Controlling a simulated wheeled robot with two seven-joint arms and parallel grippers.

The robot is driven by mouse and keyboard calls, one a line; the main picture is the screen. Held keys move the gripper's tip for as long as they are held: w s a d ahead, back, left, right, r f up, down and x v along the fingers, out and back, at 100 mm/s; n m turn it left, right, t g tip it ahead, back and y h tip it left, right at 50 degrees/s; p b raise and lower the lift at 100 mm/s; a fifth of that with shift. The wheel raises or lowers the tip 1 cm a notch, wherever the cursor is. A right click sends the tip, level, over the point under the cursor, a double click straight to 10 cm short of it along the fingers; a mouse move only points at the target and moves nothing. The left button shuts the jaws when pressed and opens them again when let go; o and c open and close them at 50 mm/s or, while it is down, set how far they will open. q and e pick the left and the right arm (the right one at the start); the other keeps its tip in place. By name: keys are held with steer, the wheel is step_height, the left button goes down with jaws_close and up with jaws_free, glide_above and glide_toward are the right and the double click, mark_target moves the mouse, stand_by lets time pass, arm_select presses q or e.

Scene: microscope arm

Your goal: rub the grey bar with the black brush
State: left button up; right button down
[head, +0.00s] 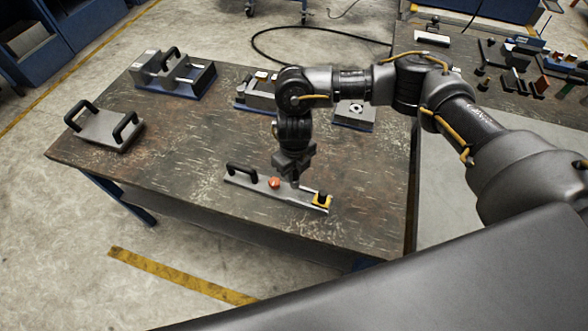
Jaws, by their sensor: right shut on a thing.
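The grey bar (302,197) is long and narrow and lies near the front edge of the dark work table. It has a black handle (242,172) at its left end, a red knob (274,183) near its middle and a yellow and black block (321,200) at its right end. My right gripper (293,179) points down over the bar, between the red knob and the yellow block. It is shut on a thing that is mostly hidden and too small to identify. I cannot make out the black brush for sure. My left gripper is not in view.
On the table (180,150), a grey block with two black handles (102,128) stands at the left. A blue-based fixture (175,74) stands at the back left, and other fixtures stand behind my right arm. A second bench (500,75) with several small parts is at the right.

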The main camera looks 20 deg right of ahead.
mark_target(298, 181)
steer(key=shift+f+b, duration=1.45)
steer(key=shift+f, duration=0.6)
steer(key=shift+f+b, duration=0.9)
steer(key=shift+f, duration=0.1)
steer(key=shift+s+d+r+p, duration=0.15)
steer(key=shift+s+d+p, duration=0.35)
steer(key=shift+d, duration=0.2)
steer(key=shift+s+d, duration=0.4)
steer(key=shift+d, duration=0.05)
steer(key=shift+w+a+f+b, duration=0.2)
steer(key=shift+w+a+b, duration=0.15)
steer(key=shift+w+a, duration=0.25)
steer(key=shift+w+a+r, duration=0.1)
steer(key=shift+w+a, duration=0.2)
steer(key=shift+a, duration=0.3)
steer(key=shift+s+d+p, duration=0.2)
steer(key=shift+s+d, duration=0.25)
steer(key=shift+d, duration=0.15)
steer(key=shift+s+d+p, duration=0.15)
steer(key=shift+s+d, duration=0.25)
steer(key=shift+d, duration=0.2)
